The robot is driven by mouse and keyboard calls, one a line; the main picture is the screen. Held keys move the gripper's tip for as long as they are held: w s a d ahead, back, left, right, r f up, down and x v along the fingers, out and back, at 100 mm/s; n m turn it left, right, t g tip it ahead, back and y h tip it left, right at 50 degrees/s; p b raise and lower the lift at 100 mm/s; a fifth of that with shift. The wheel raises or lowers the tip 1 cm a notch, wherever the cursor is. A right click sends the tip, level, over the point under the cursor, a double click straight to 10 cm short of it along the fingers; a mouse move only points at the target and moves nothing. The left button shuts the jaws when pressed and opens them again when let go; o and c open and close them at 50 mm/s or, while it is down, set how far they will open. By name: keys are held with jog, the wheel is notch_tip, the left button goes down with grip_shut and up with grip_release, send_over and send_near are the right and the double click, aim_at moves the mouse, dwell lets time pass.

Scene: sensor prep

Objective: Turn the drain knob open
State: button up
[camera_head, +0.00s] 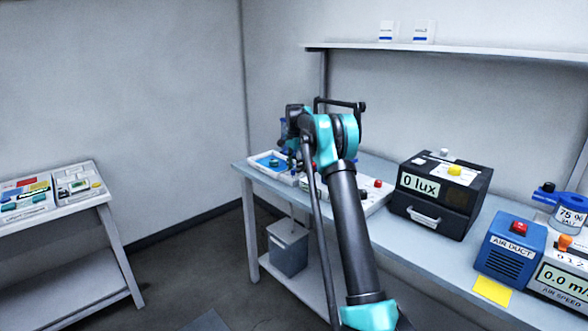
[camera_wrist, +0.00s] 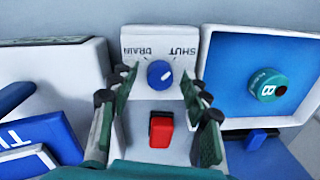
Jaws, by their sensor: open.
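The drain knob (camera_wrist: 160,74) is a round blue dial on a white panel (camera_wrist: 133,103) marked DRAIN and SHUT, seen in the wrist view. Its pale pointer mark shows on its face, but I cannot tell for sure which word it points at. My gripper (camera_wrist: 152,96) is open, with one finger on each side of the knob in the picture. I see no contact between fingers and knob. A red rocker switch (camera_wrist: 161,129) sits on the same panel, nearer than the knob. In the head view my gripper (camera_head: 293,145) is over the table's far left end, and my arm hides the knob.
A white tray (camera_wrist: 292,124) with a blue inside and a teal round piece (camera_wrist: 267,85) lies right of the panel in the wrist view. A black lux box (camera_head: 440,195) and blue air duct box (camera_head: 511,254) stand along the table (camera_head: 385,232). A grey bin (camera_head: 288,250) is below.

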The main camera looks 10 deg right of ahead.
jog(key=shift+c, duration=0.6)
grip_shut()
